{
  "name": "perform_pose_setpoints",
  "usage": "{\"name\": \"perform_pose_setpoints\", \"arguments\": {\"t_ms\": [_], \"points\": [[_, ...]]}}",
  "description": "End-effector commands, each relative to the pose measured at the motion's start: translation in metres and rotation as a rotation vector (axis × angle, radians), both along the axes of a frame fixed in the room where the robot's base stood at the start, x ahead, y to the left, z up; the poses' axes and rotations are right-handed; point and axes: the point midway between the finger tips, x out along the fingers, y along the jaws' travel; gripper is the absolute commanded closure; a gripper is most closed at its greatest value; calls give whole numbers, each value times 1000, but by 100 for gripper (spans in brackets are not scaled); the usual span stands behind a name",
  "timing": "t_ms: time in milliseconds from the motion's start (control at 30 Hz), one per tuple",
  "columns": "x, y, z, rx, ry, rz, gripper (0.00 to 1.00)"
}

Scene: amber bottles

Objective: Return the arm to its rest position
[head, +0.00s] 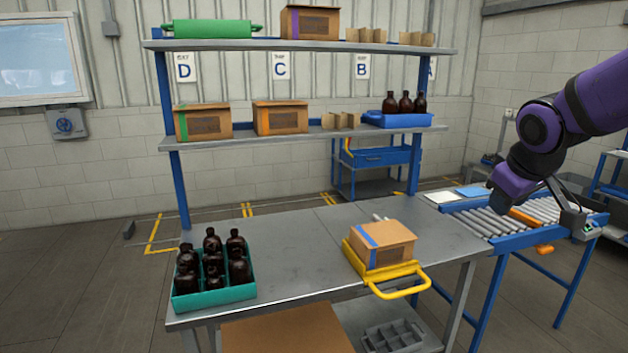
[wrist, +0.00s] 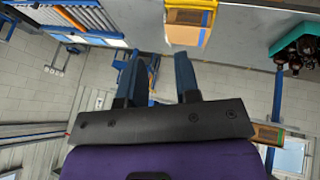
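My purple arm (head: 545,125) reaches in from the right in the head view, bent, with its end above the roller conveyor. In the wrist view my gripper (wrist: 160,72) has its two dark fingers well apart with nothing between them. In the head view its fingers are hard to make out. It is apart from the table and the goods on it.
A steel table (head: 300,240) holds a teal crate (head: 215,297) of amber bottles and a cardboard box (head: 382,243) on a yellow carrier (head: 405,280). The roller conveyor (head: 485,222) adjoins at right. Shelves (head: 290,137) behind hold boxes and a blue bottle tray (head: 400,121).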

Motion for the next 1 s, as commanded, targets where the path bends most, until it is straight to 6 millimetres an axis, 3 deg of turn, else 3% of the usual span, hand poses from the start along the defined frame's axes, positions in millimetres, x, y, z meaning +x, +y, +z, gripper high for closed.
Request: {"name": "perform_pose_setpoints", "arguments": {"t_ms": [300, 600, 800, 1000], "points": [[-106, 13, 29, 178, 8, -162, 70], [-188, 36, 32, 289, 26, -268, 70], [-209, 43, 29, 314, 33, -296, 70], [-210, 44, 29, 316, 34, -298, 70]]}}
